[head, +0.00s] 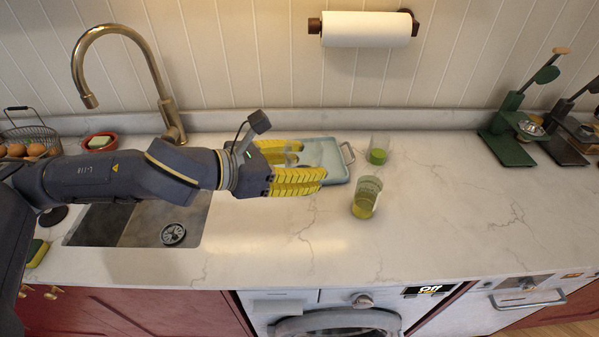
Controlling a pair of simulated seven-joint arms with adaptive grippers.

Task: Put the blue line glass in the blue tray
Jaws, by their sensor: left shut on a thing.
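The light blue tray (330,153) lies on the counter behind my left gripper, its metal handle on the right. My left gripper (312,160) reaches in from the left, its yellow fingers in front of and over the tray's left part. It is shut on a clear glass (292,159), mostly hidden between the fingers. The glass's line colour cannot be made out, and whether it touches the tray is unclear. My right gripper is not in view.
A glass with green (378,156) stands right of the tray, and a glass with yellow-green (363,207) stands nearer the front. A sink (135,228) and tall tap (165,105) are at left.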

